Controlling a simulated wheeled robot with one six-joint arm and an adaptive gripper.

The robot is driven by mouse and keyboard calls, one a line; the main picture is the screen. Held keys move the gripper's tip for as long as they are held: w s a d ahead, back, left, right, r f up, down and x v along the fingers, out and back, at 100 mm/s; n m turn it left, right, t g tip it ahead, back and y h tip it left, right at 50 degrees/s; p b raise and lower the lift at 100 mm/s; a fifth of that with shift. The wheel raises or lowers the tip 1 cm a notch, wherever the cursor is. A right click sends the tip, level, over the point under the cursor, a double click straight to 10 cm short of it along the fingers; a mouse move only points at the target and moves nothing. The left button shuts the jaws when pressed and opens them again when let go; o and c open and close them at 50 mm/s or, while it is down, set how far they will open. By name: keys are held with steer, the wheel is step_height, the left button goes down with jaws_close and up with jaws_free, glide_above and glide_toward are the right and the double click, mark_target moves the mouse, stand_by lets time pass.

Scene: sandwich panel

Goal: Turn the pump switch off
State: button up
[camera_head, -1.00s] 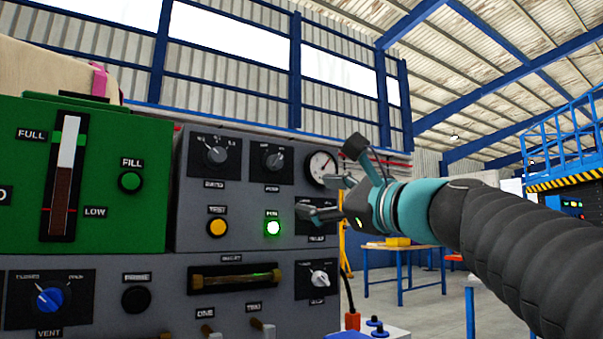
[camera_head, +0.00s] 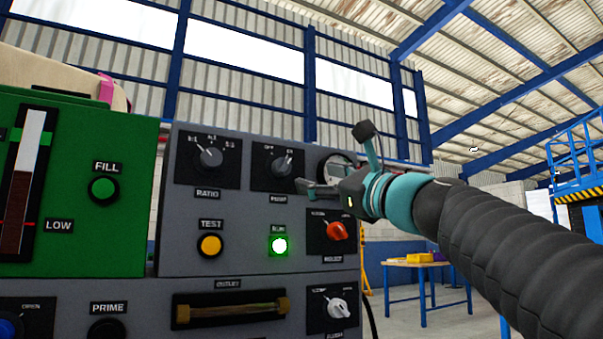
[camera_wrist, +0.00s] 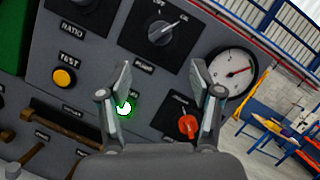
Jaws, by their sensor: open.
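The pump switch (camera_head: 283,168) is a grey rotary knob on a black plate with OFF and ON marks, at the upper right of the grey panel. In the wrist view the pump switch (camera_wrist: 161,33) has its pointer toward ON. My gripper (camera_head: 335,165) is to the right of the switch in the head view, in front of the panel. In the wrist view my gripper (camera_wrist: 160,82) has its fingers spread apart with nothing between them, and the knob lies beyond the tips. The green lamp (camera_head: 279,245) below the switch is lit.
The ratio knob (camera_head: 209,158), yellow test button (camera_head: 209,245) and red-orange select knob (camera_head: 338,231) are close by on the panel. The round gauge (camera_wrist: 232,73) is right of the switch, partly hidden by my gripper in the head view. A work table (camera_head: 425,264) stands behind, right.

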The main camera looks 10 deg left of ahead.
mark_target(286, 169)
steer(key=p+x, duration=0.3)
steer(key=x, duration=0.7)
steer(key=shift+w+a, duration=0.1)
steer(key=shift+w, duration=0.05)
steer(key=c, duration=1.1)
